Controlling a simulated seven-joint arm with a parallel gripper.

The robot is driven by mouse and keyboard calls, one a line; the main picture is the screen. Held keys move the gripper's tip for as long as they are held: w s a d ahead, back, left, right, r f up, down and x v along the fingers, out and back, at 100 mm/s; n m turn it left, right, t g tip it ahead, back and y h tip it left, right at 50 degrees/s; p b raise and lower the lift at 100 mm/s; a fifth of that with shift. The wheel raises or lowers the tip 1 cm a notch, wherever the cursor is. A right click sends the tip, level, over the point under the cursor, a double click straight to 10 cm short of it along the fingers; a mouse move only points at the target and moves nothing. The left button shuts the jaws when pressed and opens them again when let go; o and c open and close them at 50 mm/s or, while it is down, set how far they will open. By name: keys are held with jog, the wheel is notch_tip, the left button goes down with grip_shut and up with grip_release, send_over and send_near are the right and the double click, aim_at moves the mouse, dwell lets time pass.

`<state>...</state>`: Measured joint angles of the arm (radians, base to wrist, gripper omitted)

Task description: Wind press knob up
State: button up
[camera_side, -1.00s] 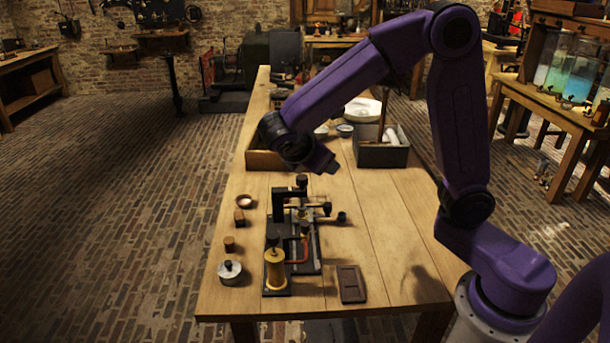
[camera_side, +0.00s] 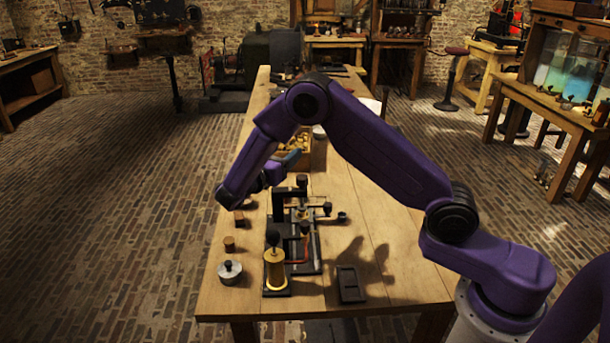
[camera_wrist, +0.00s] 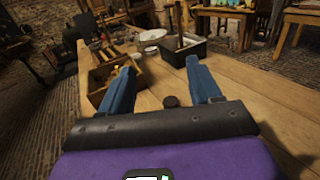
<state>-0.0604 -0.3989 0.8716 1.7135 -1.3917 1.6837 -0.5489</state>
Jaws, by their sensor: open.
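The press (camera_side: 279,206) is a black frame standing upright on a dark base on the bench. Its dark round knob (camera_side: 301,181) is on top of it. In the wrist view a dark round knob top (camera_wrist: 170,101), probably the same one, shows between my blue fingers. My gripper (camera_side: 289,161) is just above and behind the press in the side view, pointing to the right. In the wrist view my gripper (camera_wrist: 160,70) has its fingers spread with nothing between the tips. I see no contact with the knob.
A brass cylinder with a black knob (camera_side: 275,268) stands at the front of the base. A round metal pot (camera_side: 229,272) and small wooden blocks (camera_side: 229,243) are on the left. A wooden crate (camera_wrist: 91,92) and dark box (camera_wrist: 204,53) stand farther back.

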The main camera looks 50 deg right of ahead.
send_near(302, 183)
jog(key=w+d+r, duration=0.1)
jog(key=x, duration=1.2)
jog(key=shift+w+d+f, duration=0.1)
jog(key=c, duration=1)
jog(key=shift+o, duration=0.2)
